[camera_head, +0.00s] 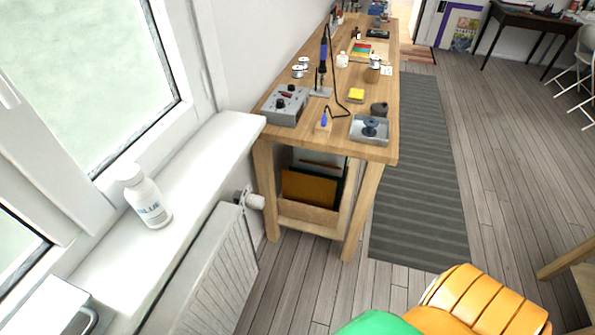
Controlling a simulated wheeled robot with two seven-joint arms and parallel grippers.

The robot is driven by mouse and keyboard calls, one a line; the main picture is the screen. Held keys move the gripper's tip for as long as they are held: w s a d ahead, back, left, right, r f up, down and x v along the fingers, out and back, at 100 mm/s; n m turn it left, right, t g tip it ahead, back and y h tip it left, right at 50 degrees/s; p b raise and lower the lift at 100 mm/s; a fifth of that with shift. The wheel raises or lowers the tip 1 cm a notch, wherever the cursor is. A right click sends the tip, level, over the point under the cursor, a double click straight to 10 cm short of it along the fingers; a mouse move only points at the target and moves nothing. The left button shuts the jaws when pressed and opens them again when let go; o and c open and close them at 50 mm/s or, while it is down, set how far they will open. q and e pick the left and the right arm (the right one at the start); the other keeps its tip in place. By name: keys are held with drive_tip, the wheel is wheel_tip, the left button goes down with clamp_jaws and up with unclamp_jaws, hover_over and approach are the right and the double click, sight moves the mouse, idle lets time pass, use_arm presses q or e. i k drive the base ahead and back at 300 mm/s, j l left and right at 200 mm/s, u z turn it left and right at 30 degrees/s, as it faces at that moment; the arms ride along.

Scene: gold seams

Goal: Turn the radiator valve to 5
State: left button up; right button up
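The radiator valve (256,202) is a small white knob at the upper far end of the white radiator (212,277), under the window sill. It sits close to the near left leg of the wooden workbench. Its numbers are too small to read, so its setting cannot be told. Neither of my grippers is in view.
A white bottle (146,197) stands on the window sill (185,165) above the radiator. The workbench (385,151) holds a grey control box (286,107) and small tools. Orange and green objects (478,303) fill the bottom edge. Floor between radiator and bench front is clear.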

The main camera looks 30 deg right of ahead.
sight(254, 201)
drive_tip(key=z, duration=0.75)
